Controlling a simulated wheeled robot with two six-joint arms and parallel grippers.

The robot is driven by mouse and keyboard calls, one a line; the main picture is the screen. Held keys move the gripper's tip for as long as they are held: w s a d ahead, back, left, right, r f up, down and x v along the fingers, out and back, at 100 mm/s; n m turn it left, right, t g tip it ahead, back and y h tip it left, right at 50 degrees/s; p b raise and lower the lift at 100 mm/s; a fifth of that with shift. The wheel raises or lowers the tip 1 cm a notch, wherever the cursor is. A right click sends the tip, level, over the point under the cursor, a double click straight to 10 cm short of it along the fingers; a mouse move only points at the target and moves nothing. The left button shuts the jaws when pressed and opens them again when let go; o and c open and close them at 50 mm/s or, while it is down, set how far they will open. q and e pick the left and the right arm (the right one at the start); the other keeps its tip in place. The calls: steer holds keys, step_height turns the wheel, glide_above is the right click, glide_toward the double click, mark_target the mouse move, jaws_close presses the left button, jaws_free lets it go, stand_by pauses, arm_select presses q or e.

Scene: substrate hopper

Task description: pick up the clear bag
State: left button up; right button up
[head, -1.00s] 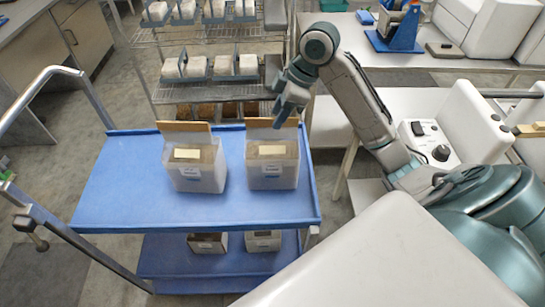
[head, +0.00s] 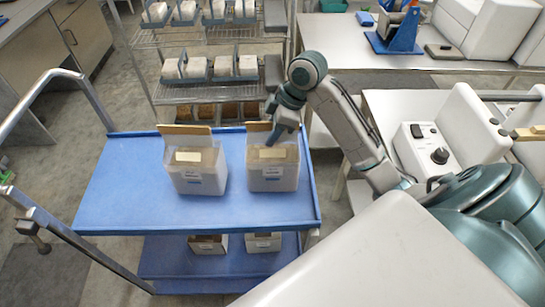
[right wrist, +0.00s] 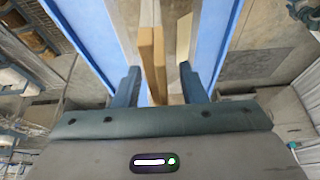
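Two clear bags stand side by side on the blue cart's top shelf. The left bag (head: 195,180) and the right bag (head: 273,178) each look box-shaped, with a pale label on the front and a brown upright strip along the back top edge. My right gripper (head: 275,136) is over the right bag's top back edge, pointing down. In the right wrist view my right gripper (right wrist: 162,85) has its fingers spread, with a brown strip (right wrist: 152,55) between them. Whether either finger touches the strip I cannot tell. My left gripper is not in view.
The blue cart (head: 120,195) has a lower shelf with two more boxes (head: 208,244). A wire rack (head: 205,90) with several white blocks stands behind it. A white machine (head: 450,130) is on the right. The cart's left top is clear.

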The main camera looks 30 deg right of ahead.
steer(key=shift+f, duration=0.1)
steer(key=shift+c, duration=0.5)
jaws_close()
steer(key=shift+w, duration=0.1)
